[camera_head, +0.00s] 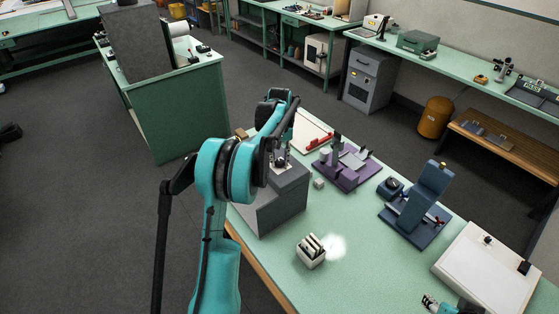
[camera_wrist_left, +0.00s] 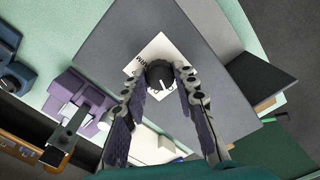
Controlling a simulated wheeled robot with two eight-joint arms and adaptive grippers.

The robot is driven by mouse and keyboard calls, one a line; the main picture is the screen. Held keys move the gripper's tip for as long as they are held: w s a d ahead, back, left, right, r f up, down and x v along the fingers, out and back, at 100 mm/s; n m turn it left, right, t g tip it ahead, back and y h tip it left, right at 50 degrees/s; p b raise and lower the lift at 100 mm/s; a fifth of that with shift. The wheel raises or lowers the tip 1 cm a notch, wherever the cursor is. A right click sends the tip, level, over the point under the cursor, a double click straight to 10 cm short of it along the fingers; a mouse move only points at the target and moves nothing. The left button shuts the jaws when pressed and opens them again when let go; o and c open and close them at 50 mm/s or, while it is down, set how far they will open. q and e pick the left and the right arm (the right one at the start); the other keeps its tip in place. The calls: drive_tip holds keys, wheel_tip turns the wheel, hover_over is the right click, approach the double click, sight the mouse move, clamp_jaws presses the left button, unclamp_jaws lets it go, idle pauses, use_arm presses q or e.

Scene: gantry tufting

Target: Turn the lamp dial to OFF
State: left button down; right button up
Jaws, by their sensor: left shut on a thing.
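The lamp dial (camera_wrist_left: 158,74) is a round black knob with a white pointer mark, on a white label plate (camera_wrist_left: 148,52) on a grey box. Some dark lettering shows at the plate's edge, too small to read surely. In the wrist view my left gripper (camera_wrist_left: 160,82) has one finger on each side of the dial, closed on it. In the head view my left gripper (camera_head: 279,152) is over the grey box (camera_head: 278,200), and the dial is mostly hidden there. What looks like part of my right gripper (camera_head: 432,302) shows at the bottom right; its fingers are unclear.
The green table (camera_head: 335,275) also carries a small block holder (camera_head: 311,251), a purple fixture (camera_head: 346,168), a blue stand (camera_head: 416,205) and a white board (camera_head: 488,270). A bright spot lies beside the block holder. The table front is fairly clear.

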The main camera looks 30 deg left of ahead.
sight(280, 162)
use_arm(q)
drive_tip(key=shift+n, duration=0.7)
drive_tip(key=c, duration=1.2)
unclamp_jaws()
wheel_tip(280, 162, up, 12)
drive_tip(key=shift+r, duration=0.1)
